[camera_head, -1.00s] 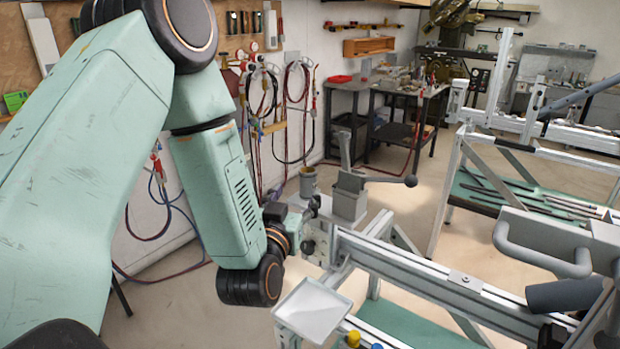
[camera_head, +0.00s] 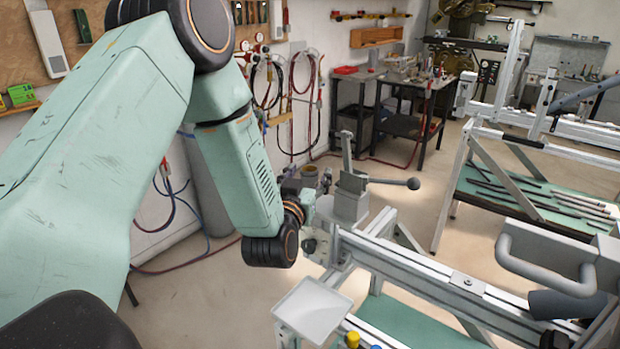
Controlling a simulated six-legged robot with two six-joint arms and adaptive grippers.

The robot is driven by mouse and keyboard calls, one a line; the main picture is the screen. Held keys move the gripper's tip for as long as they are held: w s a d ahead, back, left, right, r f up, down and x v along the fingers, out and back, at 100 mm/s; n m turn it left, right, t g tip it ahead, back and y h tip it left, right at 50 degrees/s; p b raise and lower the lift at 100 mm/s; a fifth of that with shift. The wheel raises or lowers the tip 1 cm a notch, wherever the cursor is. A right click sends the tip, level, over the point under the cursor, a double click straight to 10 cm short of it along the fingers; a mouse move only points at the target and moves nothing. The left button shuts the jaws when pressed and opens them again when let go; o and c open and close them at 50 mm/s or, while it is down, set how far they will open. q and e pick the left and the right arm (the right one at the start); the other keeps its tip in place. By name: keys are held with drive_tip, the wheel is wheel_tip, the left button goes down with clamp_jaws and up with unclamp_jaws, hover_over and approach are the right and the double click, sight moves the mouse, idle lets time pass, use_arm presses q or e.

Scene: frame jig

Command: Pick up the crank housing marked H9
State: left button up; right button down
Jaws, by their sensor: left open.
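My left gripper (camera_head: 325,182) is small and dark in the view, close to the housing's left side. It is open, but its fingertips are hard to make out, and I cannot tell whether they touch the housing. My left wrist hides part of the area behind. My right gripper is not in view.
The aluminium rail (camera_head: 440,281) runs to the lower right. A pale square tray (camera_head: 313,309) sits in front, with a yellow knob (camera_head: 352,339) beside it. A grey handle (camera_head: 540,270) is at the right.

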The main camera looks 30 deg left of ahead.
use_arm(q)
drive_tip(key=shift+w+a+f, duration=0.1)
drive_tip(key=shift+w+a, duration=0.15)
drive_tip(key=shift+w, duration=0.25)
drive_tip(key=shift+w+a+f, duration=0.1)
drive_tip(key=shift+w+a, duration=0.15)
drive_tip(key=shift+w, duration=0.2)
drive_tip(key=shift+d, duration=0.15)
drive_tip(key=shift+s+d+r, duration=0.1)
drive_tip(key=shift+s+r, duration=0.05)
drive_tip(key=shift+s, duration=0.05)
drive_tip(key=c, duration=0.3)
drive_tip(key=shift+w+a, duration=0.1)
drive_tip(key=shift+a, duration=0.1)
drive_tip(key=c, duration=0.5)
drive_tip(key=shift+d, duration=0.15)
drive_tip(key=c, duration=0.4)
clamp_jaws()
